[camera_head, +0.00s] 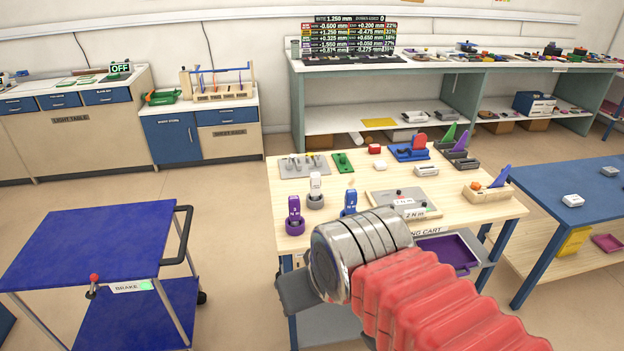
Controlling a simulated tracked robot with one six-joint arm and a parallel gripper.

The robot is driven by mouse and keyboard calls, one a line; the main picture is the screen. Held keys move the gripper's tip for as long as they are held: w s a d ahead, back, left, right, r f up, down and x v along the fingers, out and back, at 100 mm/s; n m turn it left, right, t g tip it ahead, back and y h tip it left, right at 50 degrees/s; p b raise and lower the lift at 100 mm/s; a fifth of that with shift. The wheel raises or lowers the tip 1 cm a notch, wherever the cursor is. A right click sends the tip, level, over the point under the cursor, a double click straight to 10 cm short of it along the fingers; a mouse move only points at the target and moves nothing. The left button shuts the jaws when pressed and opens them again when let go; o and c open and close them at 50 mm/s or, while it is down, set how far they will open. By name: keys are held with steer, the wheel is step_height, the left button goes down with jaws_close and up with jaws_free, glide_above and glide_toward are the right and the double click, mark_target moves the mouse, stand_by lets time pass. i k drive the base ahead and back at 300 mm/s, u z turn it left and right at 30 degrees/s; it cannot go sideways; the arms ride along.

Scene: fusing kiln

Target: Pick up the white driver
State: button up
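The white driver (316,184) stands upright in a dark grey round holder (315,201) on the light wood table, near its left side. A purple driver (294,208) stands in a purple holder in front and to its left. A blue driver (349,199) stands to its right, its lower part hidden by my arm. My gripper (296,296) shows only as a dark grey piece at the end of my arm, below the table's front edge in the picture. Its fingertips are not clear, so I cannot tell whether it is open or shut. The white driver appears apart from it.
The wood table (285,240) also bears a grey tray with parts, a grey plate with force labels, and several coloured fixtures. A blue cart (90,245) with a brake lever stands left. A blue table (590,200) stands right. Floor is clear between cart and wood table.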

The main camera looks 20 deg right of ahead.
mark_target(315, 177)
steer(key=u, duration=0.05)
steer(key=i, duration=0.9)
